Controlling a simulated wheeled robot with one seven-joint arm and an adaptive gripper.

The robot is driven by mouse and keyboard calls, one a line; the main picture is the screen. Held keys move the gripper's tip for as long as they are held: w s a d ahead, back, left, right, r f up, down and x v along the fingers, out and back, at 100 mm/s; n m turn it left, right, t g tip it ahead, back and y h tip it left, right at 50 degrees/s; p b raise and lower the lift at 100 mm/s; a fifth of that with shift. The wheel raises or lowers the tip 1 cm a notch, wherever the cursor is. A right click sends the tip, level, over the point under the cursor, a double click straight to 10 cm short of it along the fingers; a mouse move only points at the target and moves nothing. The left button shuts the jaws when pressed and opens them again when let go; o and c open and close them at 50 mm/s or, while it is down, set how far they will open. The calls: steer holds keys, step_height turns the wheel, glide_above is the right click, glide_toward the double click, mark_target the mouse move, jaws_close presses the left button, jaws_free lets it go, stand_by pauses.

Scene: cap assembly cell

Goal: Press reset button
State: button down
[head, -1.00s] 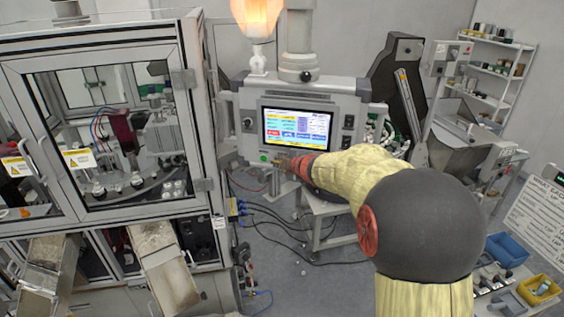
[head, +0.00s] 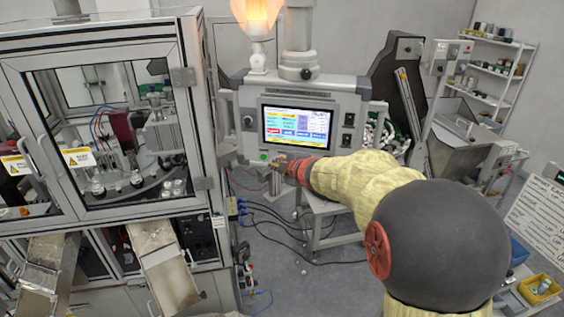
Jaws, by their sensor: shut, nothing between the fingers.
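The control panel (head: 248,103) hangs from a grey post at the centre of the head view. Its lit touchscreen (head: 297,126) shows coloured fields too small to read. A small green button (head: 264,156) sits at the panel's lower left, just under the screen. I cannot read a label that marks the reset button. My gripper (head: 277,163) is shut and empty at the panel's lower edge, just right of the green button. The gripper and wrist cover the area to the right of that button. I cannot tell whether the fingertips touch the panel.
A glass-doored machine cabinet (head: 95,205) fills the left, with metal chutes (head: 163,265) below. An orange-white lamp (head: 257,15) glows above the panel. Cables (head: 285,222) lie on the floor beneath it. A shelf (head: 492,65) and a yellow bin (head: 540,288) are at right.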

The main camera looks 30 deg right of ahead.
steer(key=s+a, duration=0.2)
steer(key=s, duration=0.1)
steer(key=shift+a+b, duration=0.35)
stand_by(0.7)
steer(key=s+d+f+m+g+h, duration=0.4)
steer(key=s+d+f+m, duration=0.2)
steer(key=s+d+m, duration=0.15)
steer(key=s+a+f+m+g+b, duration=0.3)
steer(key=s+f+m+b, duration=0.15)
steer(key=s, duration=0.55)
steer(key=s+a+f+y+b, duration=0.2)
steer(key=s+a+f+b, duration=0.4)
steer(key=a, duration=0.5)
steer(key=s+a+f+m+y+b, duration=0.1)
steer(key=s+a+f+y+b, duration=0.1)
steer(key=s+a+f+b, duration=0.5)
steer(key=s+a+b, duration=0.3)
steer(key=s+a, duration=0.1)
steer(key=s, duration=0.1)
steer(key=shift+s+m+y, duration=0.3)
